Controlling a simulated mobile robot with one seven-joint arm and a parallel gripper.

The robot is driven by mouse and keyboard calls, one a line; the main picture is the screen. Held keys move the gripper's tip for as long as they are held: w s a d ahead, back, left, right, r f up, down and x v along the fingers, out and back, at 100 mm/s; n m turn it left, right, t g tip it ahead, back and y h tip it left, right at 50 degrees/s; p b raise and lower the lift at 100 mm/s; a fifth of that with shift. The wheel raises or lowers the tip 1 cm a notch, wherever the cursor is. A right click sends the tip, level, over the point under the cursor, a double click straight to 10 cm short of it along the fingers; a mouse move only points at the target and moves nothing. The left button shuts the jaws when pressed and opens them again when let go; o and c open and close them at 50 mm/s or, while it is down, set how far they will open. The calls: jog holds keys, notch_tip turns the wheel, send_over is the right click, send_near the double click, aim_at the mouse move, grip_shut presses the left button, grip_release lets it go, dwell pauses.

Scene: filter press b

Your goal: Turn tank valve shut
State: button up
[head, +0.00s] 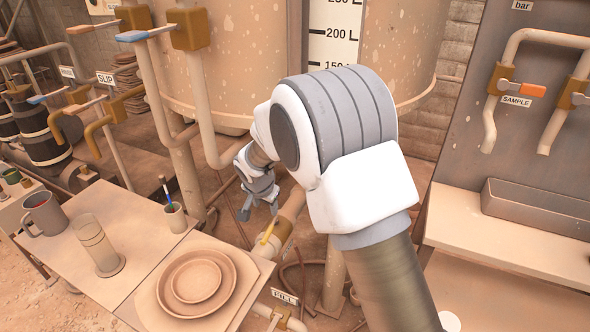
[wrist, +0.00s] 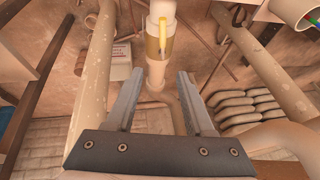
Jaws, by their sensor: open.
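A valve with a yellow lever (head: 268,231) sits on the beige pipe under the big tank (head: 240,60); its own label is too small to read. In the wrist view the yellow lever (wrist: 162,33) lies along the pipe, over a brass-coloured body (wrist: 153,50). My gripper (head: 258,211) hangs below the tank, close to this valve in the head view. In the wrist view my gripper (wrist: 159,78) is open and empty, its fingers appearing on either side of the pipe line, with the lever beyond the fingertips. No contact shows.
A table at left holds a mug (head: 44,213), a clear glass (head: 97,245), a cup with a brush (head: 175,217) and stacked plates (head: 196,283). Other levered valves stand at upper left (head: 147,34) and on the right panel (head: 523,88). Pipes (wrist: 97,60) flank the gripper.

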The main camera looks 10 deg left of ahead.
jog(key=s+d+r+p, duration=0.2)
jog(key=d+r, duration=0.6)
jog(key=r, duration=0.4)
jog(key=shift+s+r+p, duration=0.25)
jog(key=shift+r+p, duration=0.1)
jog(key=shift+p, duration=0.25)
